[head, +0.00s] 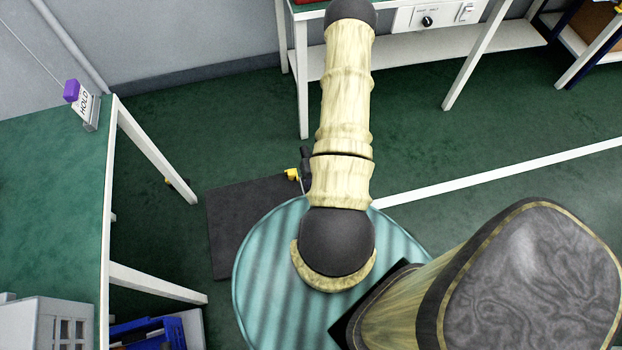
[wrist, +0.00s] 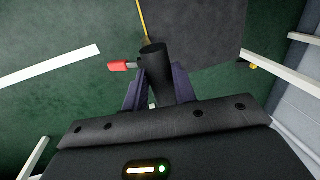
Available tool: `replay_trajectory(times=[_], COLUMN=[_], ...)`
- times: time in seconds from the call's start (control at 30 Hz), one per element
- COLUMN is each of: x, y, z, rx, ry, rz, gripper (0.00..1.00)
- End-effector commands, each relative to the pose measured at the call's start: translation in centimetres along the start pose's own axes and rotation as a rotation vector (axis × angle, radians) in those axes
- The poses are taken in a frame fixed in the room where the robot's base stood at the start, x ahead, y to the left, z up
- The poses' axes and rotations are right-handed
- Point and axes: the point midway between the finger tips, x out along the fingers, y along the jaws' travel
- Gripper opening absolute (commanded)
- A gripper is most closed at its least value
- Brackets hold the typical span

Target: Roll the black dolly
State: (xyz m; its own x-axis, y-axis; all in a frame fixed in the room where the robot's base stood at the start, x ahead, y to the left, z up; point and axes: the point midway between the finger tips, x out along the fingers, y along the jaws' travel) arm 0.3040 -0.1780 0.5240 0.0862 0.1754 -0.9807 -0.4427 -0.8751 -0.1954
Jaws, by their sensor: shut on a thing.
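A flat black slab (head: 240,225) lies low over the green floor, left of my arm; I take it for the black dolly's deck. It also shows at the top of the wrist view (wrist: 205,30). In the wrist view my gripper (wrist: 158,88) is shut on a black cylindrical grip (wrist: 154,58), which stands between the dark fingers. A red piece (wrist: 120,66) sticks out beside the grip. In the head view a yellow piece (head: 291,174) shows by the slab's far right corner. My arm hides the gripper there, and whether the grip joins the slab is unclear.
A green-topped table (head: 50,180) with white legs stands left of the slab, carrying a HOLD sign (head: 84,104). A blue bin (head: 150,334) sits below it. A white-legged bench (head: 430,50) stands at the back. A white floor line (head: 500,172) crosses open floor at right.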

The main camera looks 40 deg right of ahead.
Motion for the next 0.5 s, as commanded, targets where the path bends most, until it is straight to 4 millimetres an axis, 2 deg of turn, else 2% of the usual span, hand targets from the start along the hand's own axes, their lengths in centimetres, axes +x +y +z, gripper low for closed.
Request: replay_trajectory(times=[0.43, 0.47, 0.5], x=[-0.18, -0.18, -0.18], y=[0.56, 0.58, 0.59], z=[-0.25, -0.26, -0.26], rx=[-0.003, -0.002, -0.002], ry=[0.006, 0.006, 0.006], rz=[0.007, 0.007, 0.007], gripper=[0.0, 0.33, 0.41])
